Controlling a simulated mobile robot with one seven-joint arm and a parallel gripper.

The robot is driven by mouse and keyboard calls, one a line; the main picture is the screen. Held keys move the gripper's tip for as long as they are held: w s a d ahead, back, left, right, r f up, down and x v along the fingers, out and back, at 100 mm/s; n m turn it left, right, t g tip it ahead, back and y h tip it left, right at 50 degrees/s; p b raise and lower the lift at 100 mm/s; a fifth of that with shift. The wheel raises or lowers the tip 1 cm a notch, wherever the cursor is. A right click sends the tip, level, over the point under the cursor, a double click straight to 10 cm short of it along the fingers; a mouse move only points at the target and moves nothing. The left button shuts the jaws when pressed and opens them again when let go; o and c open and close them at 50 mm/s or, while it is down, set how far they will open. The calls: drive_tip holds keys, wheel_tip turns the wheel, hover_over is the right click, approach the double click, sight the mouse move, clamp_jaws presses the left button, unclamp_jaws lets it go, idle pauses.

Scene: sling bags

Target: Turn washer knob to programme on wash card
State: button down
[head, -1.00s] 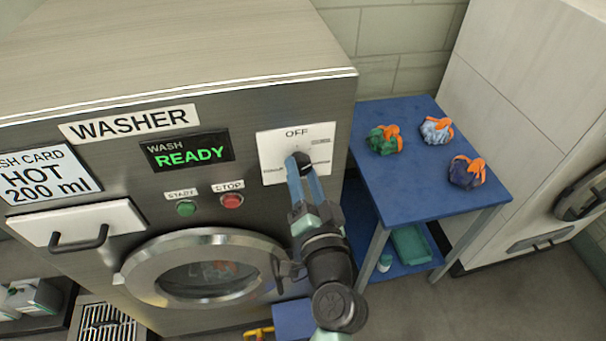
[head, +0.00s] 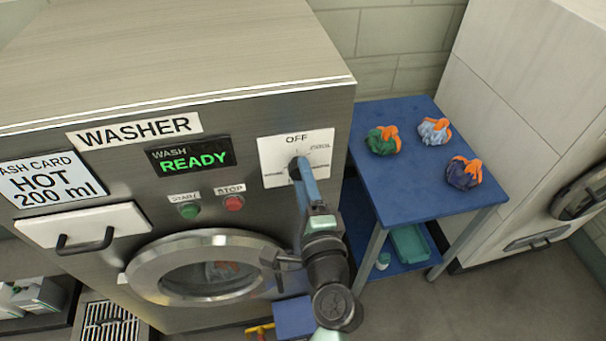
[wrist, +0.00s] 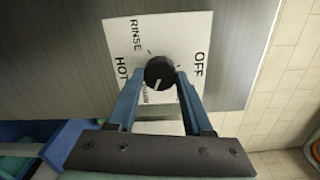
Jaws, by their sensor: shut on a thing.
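The washer's black knob (wrist: 160,73) sits on a white plate (wrist: 180,30) lettered OFF, RINSE and HOT. My gripper (wrist: 160,80) is shut on the knob, one blue finger on each side. The knob's white mark points down and slightly left in the wrist view, towards a small label I cannot read, between HOT and OFF. In the head view the knob (head: 299,168) is partly hidden by my gripper, and OFF stands at the plate's (head: 270,150) top. The wash card (head: 48,180) reads HOT 200 ml. The display (head: 190,157) reads WASH READY.
Green start (head: 189,211) and red stop (head: 233,203) buttons sit left of the knob. Below are a drawer (head: 85,225) with a black handle and the round door (head: 150,270). A blue table (head: 410,195) right of the washer holds three cloth bundles (head: 383,141).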

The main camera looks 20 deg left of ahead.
drive_tip(key=m+p, duration=0.5)
drive_tip(key=m, duration=0.7)
drive_tip(key=shift+m, duration=0.4)
drive_tip(key=shift+f, duration=0.1)
drive_tip(key=shift+c, duration=1.5)
unclamp_jaws()
drive_tip(key=b+v, duration=0.3)
drive_tip(key=v, duration=1)
